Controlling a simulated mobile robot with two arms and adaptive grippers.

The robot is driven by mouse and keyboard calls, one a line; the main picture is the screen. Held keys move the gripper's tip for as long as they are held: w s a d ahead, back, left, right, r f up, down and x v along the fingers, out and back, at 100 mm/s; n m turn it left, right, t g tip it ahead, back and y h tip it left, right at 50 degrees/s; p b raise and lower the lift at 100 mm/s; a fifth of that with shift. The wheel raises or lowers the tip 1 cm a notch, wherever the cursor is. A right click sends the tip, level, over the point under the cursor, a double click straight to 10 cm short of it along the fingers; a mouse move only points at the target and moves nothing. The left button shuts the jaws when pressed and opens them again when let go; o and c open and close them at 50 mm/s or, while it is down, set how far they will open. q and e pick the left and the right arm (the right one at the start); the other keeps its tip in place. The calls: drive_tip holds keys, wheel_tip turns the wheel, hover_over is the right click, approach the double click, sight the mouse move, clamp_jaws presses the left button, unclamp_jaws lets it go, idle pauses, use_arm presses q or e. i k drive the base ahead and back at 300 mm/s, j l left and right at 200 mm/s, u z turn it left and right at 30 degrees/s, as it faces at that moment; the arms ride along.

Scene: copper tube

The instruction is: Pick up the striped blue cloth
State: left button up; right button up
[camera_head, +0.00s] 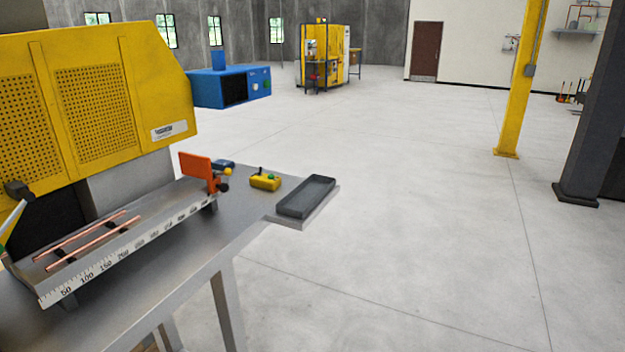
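A small dark blue item (223,165) lies on the grey bench, just behind the orange stop plate (197,172). It is partly hidden by the plate and too small to show stripes, so I cannot tell whether it is the striped blue cloth. No other cloth shows. Neither of my grippers is in view. Two copper tubes (95,237) lie side by side on the slanted measuring tray (150,240).
A yellow machine (95,90) rises at the left. A yellow control box (265,180) and an empty dark grey tray (306,197) are at the bench's far right end. A yellow post (522,80) stands farther right. The floor in the middle is clear.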

sight(220, 164)
drive_tip(key=i+u, duration=0.35)
drive_tip(key=i+l+u, duration=0.2)
drive_tip(key=i+u, duration=0.15)
drive_tip(key=i, duration=0.15)
drive_tip(key=u, duration=1.85)
drive_tip(key=z, duration=1.85)
drive_tip(key=i+l+z, duration=1.3)
drive_tip(key=i+z, duration=0.25)
drive_tip(key=i+u, duration=0.15)
drive_tip(key=i, duration=0.4)
drive_tip(key=i+l+u, duration=0.15)
drive_tip(key=i, duration=0.4)
drive_tip(key=i+u, duration=0.15)
drive_tip(key=i, duration=0.4)
